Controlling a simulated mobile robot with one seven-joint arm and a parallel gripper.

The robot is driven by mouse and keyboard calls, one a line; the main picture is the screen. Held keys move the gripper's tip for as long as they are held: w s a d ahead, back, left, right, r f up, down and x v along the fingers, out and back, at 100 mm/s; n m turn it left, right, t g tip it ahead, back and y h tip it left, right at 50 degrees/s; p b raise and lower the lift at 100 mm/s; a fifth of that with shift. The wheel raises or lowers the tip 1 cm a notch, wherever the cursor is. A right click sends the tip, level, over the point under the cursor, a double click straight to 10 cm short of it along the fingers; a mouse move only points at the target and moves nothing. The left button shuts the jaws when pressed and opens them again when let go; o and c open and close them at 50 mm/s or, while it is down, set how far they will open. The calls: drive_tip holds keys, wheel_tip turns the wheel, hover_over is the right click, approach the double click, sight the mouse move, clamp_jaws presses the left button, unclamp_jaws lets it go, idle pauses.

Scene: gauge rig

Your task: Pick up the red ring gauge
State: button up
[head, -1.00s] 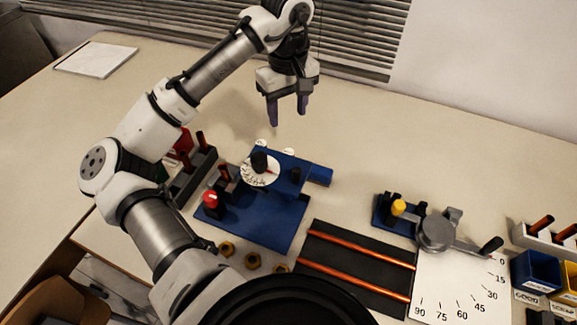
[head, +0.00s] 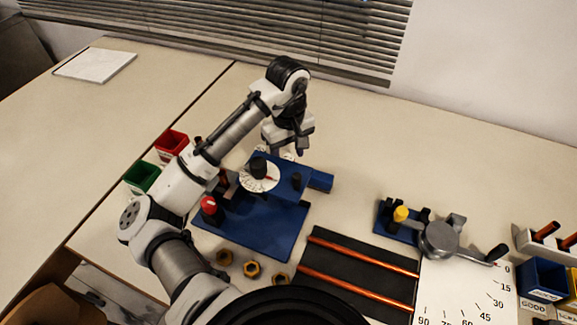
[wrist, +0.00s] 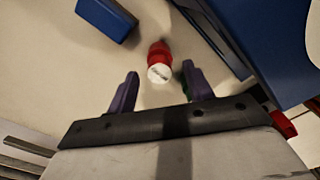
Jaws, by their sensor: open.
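The red ring gauge (wrist: 159,58) appears to be the small red piece with a white, dark-marked round face in the wrist view. It sits on the pale bench between and just beyond my fingertips, touching neither. My gripper (wrist: 160,72) is open and empty, one dark finger on each side of it. In the head view my gripper (head: 284,147) points down behind the blue fixture (head: 262,226). There the red gauge cannot be made out; small white bits show near the fingers.
The blue fixture with its dial (head: 260,177) stands close in front of my gripper. A red bin (head: 171,141) and a green bin (head: 142,177) stand left. A black mat with copper rods (head: 350,260) and a bending tool (head: 438,240) lie right.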

drive_tip(key=shift+f, duration=1.15)
drive_tip(key=c, duration=1.1)
drive_tip(key=shift+r, duration=0.1)
